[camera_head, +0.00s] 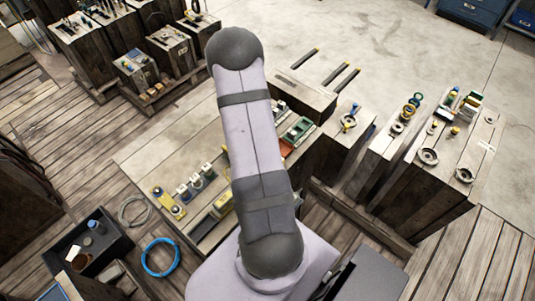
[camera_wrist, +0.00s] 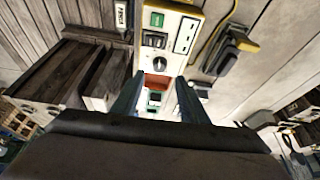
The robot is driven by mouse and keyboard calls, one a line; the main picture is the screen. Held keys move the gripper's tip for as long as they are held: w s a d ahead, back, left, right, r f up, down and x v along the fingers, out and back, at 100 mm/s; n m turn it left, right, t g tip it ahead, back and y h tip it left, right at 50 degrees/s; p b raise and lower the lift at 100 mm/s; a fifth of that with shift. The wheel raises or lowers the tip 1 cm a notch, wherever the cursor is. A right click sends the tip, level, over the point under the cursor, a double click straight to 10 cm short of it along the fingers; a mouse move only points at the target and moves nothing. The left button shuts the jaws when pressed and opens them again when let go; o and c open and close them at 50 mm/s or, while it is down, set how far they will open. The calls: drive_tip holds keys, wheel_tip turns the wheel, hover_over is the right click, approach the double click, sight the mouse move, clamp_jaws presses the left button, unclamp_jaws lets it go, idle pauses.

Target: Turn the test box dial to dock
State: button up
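In the wrist view a cream box (camera_wrist: 174,58) has a green label, a black dial (camera_wrist: 154,40) and a panel of small dark slots. It looks like the test box, but its lettering is too small to read, so I cannot tell the dial's setting. My gripper (camera_wrist: 157,88) is open, its two dark fingers apart with nothing held between them. The dial lies beyond the fingertips, apart from them. In the head view my arm hides my gripper. A green-topped box (camera_head: 298,130) shows just right of the arm; I cannot tell if it is the same box.
In the wrist view an orange-red item (camera_wrist: 157,81) shows between the fingers, and a yellow-and-black device (camera_wrist: 234,45) lies to the right. A dark wooden block (camera_wrist: 65,75) stands left. In the head view a black tray (camera_head: 118,243) and blue coil (camera_head: 160,257) lie lower left.

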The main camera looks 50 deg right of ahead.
drive_tip(key=shift+b+x, duration=0.75)
drive_tip(key=shift+x, duration=2.85)
drive_tip(key=shift+r, duration=0.1)
clamp_jaws()
